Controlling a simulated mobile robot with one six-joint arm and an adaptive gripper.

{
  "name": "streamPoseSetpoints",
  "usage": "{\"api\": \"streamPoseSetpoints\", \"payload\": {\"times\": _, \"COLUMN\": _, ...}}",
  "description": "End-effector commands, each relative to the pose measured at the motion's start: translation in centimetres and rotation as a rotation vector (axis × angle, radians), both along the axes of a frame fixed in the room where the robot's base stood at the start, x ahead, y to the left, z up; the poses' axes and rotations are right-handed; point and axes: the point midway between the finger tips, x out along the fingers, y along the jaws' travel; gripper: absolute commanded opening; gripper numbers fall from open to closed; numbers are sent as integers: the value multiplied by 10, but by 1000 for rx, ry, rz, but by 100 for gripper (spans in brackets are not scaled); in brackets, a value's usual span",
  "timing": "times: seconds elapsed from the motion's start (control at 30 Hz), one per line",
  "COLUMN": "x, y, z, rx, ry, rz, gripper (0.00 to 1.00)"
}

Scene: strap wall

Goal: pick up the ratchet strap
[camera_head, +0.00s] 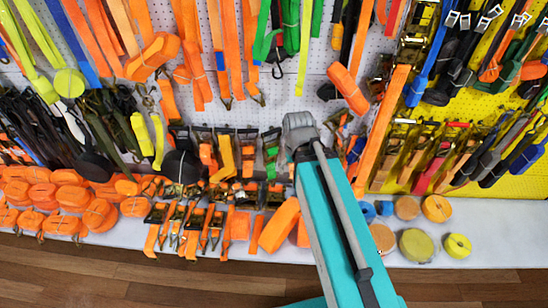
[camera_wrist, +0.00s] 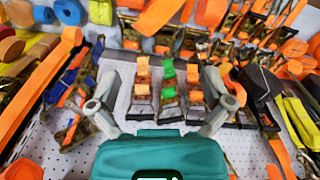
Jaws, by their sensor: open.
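My gripper (camera_wrist: 160,98) is open in the wrist view, its grey fingers spread apart with nothing seen held between them. A row of ratchet straps hangs on the white pegboard beyond the fingers: one with orange webbing (camera_wrist: 142,72), one with green webbing (camera_wrist: 167,84) and another orange one (camera_wrist: 193,78). They have dark metal ratchets and appear apart from the fingers. In the head view my gripper (camera_head: 301,131) is in front of the board, just right of the row of ratchet straps (camera_head: 247,152). My teal arm hides part of the board and shelf there.
A white shelf (camera_head: 480,225) below carries orange strap bundles (camera_head: 98,214), more ratchets and rolls including a yellow one (camera_head: 458,246). Long orange straps (camera_head: 383,130) hang close right of my gripper. A yellow pegboard (camera_head: 505,100) with many straps is farther right.

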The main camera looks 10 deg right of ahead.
Motion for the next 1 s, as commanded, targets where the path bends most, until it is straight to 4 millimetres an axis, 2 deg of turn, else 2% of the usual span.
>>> {"api": "streamPoseSetpoints", "payload": {"times": 0.37, "x": 0, "y": 0, "z": 0, "rx": 0, "ry": 0, "rz": 0, "gripper": 100}}
{"api": "streamPoseSetpoints", "payload": {"times": 0.53, "x": 4, "y": 0, "z": -7, "rx": -14, "ry": -3, "rz": 24, "gripper": 100}}
{"api": "streamPoseSetpoints", "payload": {"times": 0.77, "x": 24, "y": 0, "z": -34, "rx": -93, "ry": -14, "rz": 150, "gripper": 100}}
{"api": "streamPoseSetpoints", "payload": {"times": 1.0, "x": 57, "y": 2, "z": -72, "rx": -238, "ry": -21, "rz": 382, "gripper": 100}}
